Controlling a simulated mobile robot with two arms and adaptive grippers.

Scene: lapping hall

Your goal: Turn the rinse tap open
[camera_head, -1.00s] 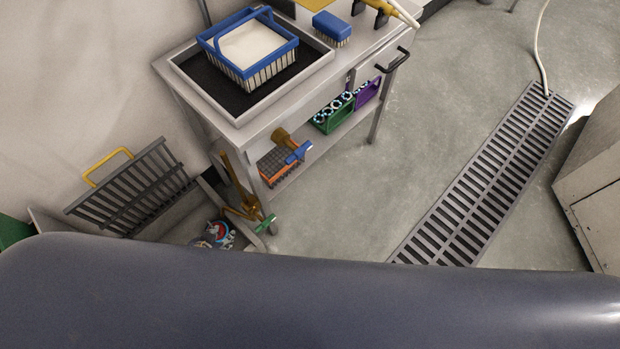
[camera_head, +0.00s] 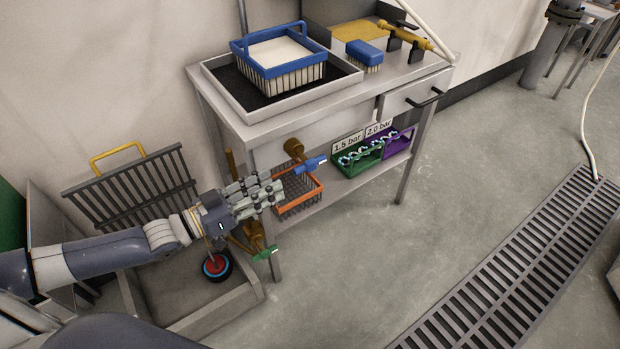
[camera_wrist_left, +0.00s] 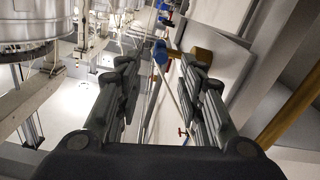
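A brass tap (camera_head: 293,148) with a blue lever handle (camera_head: 311,165) sticks out below the bench top. A second brass valve (camera_head: 254,232) with a green handle (camera_head: 266,254) stands lower, beside the basin. I cannot tell from any label which is the rinse tap. My left gripper (camera_head: 278,190) reaches in from the left, its fingers just left of and below the blue handle in the picture. In the left wrist view its fingers (camera_wrist_left: 160,72) are apart with nothing between them; the blue handle (camera_wrist_left: 160,50) and brass body (camera_wrist_left: 203,56) show beyond. My right gripper is out of view.
An orange wire basket (camera_head: 298,203) sits on the lower shelf near my fingers, with green (camera_head: 368,165) and purple (camera_head: 402,143) racks to its right. A basin (camera_head: 190,322) with a red-and-black round item (camera_head: 216,266) lies below my arm.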

